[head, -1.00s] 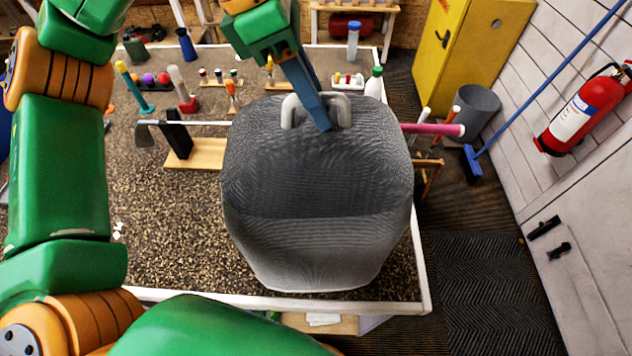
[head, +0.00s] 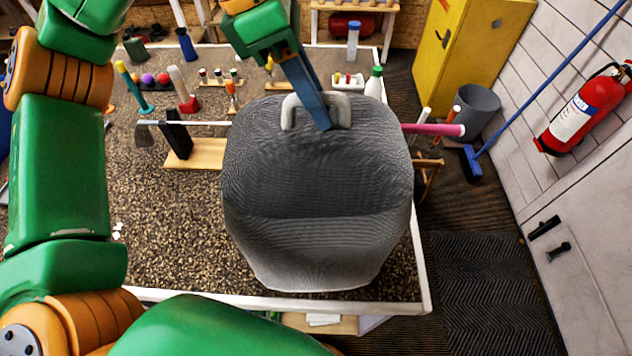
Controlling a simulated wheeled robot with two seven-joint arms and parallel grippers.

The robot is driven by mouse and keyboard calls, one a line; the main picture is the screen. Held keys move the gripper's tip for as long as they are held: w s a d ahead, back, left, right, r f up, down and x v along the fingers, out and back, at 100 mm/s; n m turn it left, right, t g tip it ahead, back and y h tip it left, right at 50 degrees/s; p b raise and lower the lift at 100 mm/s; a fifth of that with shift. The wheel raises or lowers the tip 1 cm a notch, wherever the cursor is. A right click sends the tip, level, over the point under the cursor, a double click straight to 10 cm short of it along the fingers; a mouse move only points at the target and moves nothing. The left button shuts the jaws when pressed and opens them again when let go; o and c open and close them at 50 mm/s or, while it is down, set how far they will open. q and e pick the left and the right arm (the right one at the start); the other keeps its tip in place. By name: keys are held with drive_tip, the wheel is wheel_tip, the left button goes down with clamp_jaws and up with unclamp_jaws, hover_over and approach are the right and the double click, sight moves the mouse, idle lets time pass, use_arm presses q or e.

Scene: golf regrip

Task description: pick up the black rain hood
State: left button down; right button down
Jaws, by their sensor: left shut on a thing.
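The rain hood (head: 318,200) shows as a large dark grey, finely ribbed shell with a pale grey loop handle (head: 289,112) at its top. It fills the middle of the head view, over the right part of the bench. My left gripper (head: 322,122) comes down from the top with blue fingers and is shut on the hood at the handle. The fingers partly cover the handle. I cannot tell whether the hood's underside touches the bench. My right gripper is not in view.
Small bottles and holders stand behind. A grey bin (head: 476,110) and yellow cabinet (head: 465,45) stand right.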

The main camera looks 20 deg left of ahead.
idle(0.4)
use_arm(q)
wheel_tip(320, 180, up, 10)
drive_tip(key=shift+d+f+p, duration=0.1)
drive_tip(key=shift+f+p, duration=0.1)
drive_tip(key=shift+p, duration=1)
drive_tip(key=shift+r, duration=0.3)
drive_tip(key=shift+f, duration=0.1)
